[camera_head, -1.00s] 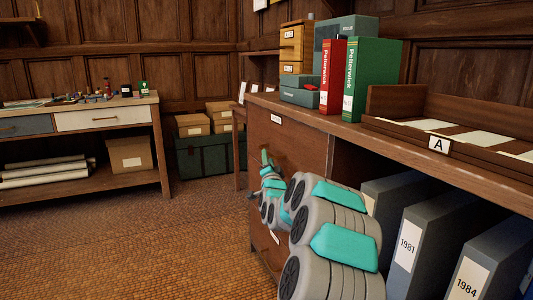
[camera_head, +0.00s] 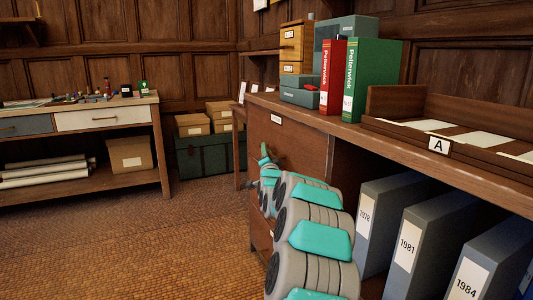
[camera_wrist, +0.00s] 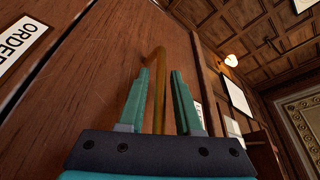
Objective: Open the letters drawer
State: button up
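A dark wooden cabinet with drawer fronts (camera_head: 290,135) stands at the centre of the head view, under the counter. Its upper front carries a small white label (camera_head: 276,119), too small to read there. My gripper (camera_head: 264,152) is beside this front, partly hidden by my arm. In the wrist view, my gripper (camera_wrist: 158,75) has its two teal fingers apart, with a brass handle (camera_wrist: 159,58) showing between them. I cannot tell whether the fingers touch it. A label starting "ORDER" (camera_wrist: 18,42) is on the wood at left. No label reading letters is legible.
The counter holds a red binder (camera_head: 333,77), a green binder (camera_head: 371,80) and a tray marked A (camera_head: 438,145). Grey binders (camera_head: 408,240) fill the open shelf beside my arm. A drafting table (camera_head: 80,115) stands at left. The floor (camera_head: 130,240) between is clear.

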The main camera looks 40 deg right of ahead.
grip_shut()
dwell(1.1)
